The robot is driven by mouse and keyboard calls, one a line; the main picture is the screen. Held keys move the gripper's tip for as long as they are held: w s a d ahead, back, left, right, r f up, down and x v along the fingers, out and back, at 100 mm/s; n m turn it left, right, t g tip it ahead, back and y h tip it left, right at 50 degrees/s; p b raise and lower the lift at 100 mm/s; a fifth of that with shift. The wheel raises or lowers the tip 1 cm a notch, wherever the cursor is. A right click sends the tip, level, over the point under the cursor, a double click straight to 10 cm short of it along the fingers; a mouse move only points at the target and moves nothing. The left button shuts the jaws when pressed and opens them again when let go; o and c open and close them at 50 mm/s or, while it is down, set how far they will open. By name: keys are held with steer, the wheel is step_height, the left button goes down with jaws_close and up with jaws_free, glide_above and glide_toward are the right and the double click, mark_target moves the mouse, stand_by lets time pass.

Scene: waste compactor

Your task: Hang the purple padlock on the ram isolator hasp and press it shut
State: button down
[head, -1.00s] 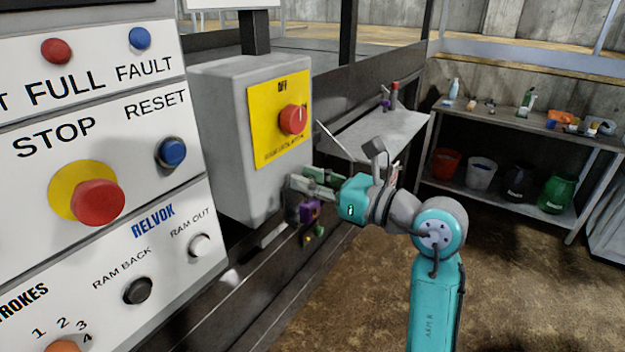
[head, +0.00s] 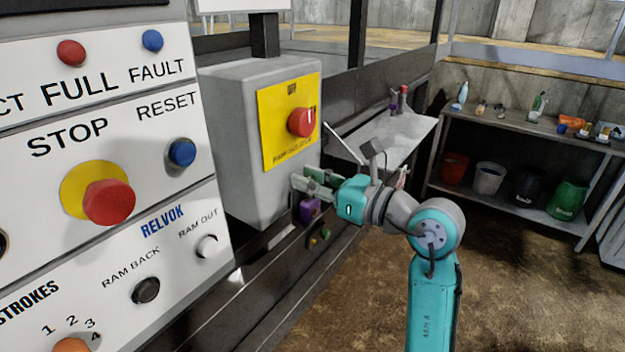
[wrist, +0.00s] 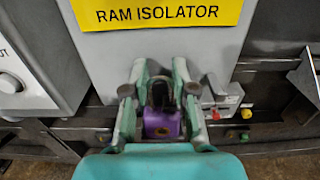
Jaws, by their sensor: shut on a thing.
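The purple padlock (head: 310,210) hangs upright between the fingers of my gripper (head: 312,182), just below the lower right corner of the grey ram isolator box (head: 232,135). In the wrist view, my gripper (wrist: 160,75) is shut on the padlock (wrist: 163,126), whose dark shackle points up towards the box's underside. The box carries a yellow plate (head: 270,140) with a red rotary knob (head: 301,122). The yellow RAM ISOLATOR label (wrist: 160,14) shows above my fingers. I cannot make out the hasp, or whether the shackle passes through it.
A control panel (head: 165,105) with a red stop button (head: 108,202) stands close on the left. A small grey shelf (head: 400,140) is behind my arm. A bench (head: 520,123) with bottles and buckets stands at the back right. The floor there is clear.

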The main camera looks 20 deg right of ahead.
steer(key=shift+w+a, duration=0.15)
steer(key=shift+w, duration=0.1)
steer(key=shift+f, duration=0.2)
stand_by(0.6)
steer(key=c, duration=0.8)
jaws_free()
steer(key=shift+c, duration=0.2)
steer(key=shift+c, duration=0.4)
steer(key=v, duration=0.7)
